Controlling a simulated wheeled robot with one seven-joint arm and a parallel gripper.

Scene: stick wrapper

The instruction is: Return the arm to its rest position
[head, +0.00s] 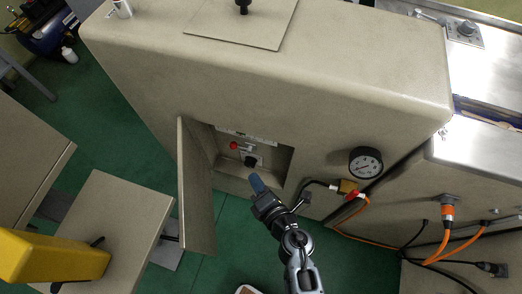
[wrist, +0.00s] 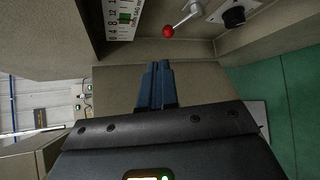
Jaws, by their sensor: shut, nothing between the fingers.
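My gripper (head: 257,184) is shut and empty, in front of the open compartment of the beige machine (head: 330,70). Its blue-grey fingertips are together in the wrist view (wrist: 157,85). My arm reaches up from the bottom of the head view. Inside the compartment is a lever with a red ball knob (head: 234,146), which also shows in the wrist view (wrist: 168,31). A black knob (head: 250,161) sits beside the lever, and my fingertips look apart from both. A scale with a green band (wrist: 125,18) shows at the upper left of the wrist view.
The compartment's door (head: 196,190) stands open left of my gripper. A round gauge (head: 366,162), a brass valve with a red handle (head: 354,193) and orange cables (head: 440,240) are to the right. A yellow-topped beige unit (head: 55,258) stands lower left. Green floor (head: 125,150) is open at left.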

